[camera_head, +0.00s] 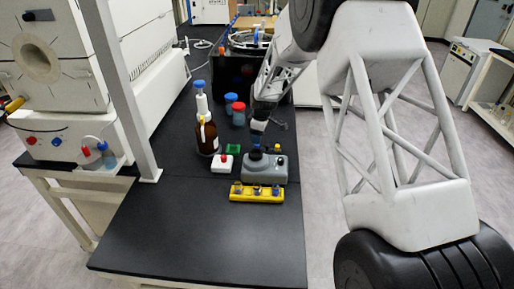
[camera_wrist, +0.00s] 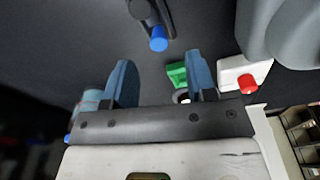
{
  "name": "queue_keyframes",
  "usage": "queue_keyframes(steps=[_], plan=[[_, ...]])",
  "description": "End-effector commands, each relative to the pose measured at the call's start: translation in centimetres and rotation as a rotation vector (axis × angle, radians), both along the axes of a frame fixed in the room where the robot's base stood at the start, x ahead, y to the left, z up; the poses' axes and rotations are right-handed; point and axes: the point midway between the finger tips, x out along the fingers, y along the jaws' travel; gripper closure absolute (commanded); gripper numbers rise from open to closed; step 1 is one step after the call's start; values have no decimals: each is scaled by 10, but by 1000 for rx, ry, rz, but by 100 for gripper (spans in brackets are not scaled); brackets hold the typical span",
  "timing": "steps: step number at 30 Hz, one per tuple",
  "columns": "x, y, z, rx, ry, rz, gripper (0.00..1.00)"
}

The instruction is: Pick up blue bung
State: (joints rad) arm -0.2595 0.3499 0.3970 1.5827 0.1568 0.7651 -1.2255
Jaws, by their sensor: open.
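A small blue cylindrical piece (camera_wrist: 159,40), which looks like the blue bung, shows in the wrist view at the end of a dark grey part (camera_wrist: 145,12). It lies beyond my fingertips, between their lines. My gripper (camera_head: 258,126) is above the bench behind the grey device. In the wrist view its two blue-grey fingers (camera_wrist: 162,70) are spread apart with nothing held between them.
A white red-button box (camera_head: 222,163), green block (camera_head: 233,149), brown bottle (camera_head: 207,138) and capped jars (camera_head: 238,116) stand left. The near bench (camera_head: 205,240) is clear.

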Motion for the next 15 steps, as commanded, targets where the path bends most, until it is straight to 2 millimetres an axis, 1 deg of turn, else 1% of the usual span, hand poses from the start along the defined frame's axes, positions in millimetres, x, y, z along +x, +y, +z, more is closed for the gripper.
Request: queue_keyframes(steps=[9,15], plan=[[1,2,-35,0,1,0,49],[2,3,-43,0,-1,0,49]])
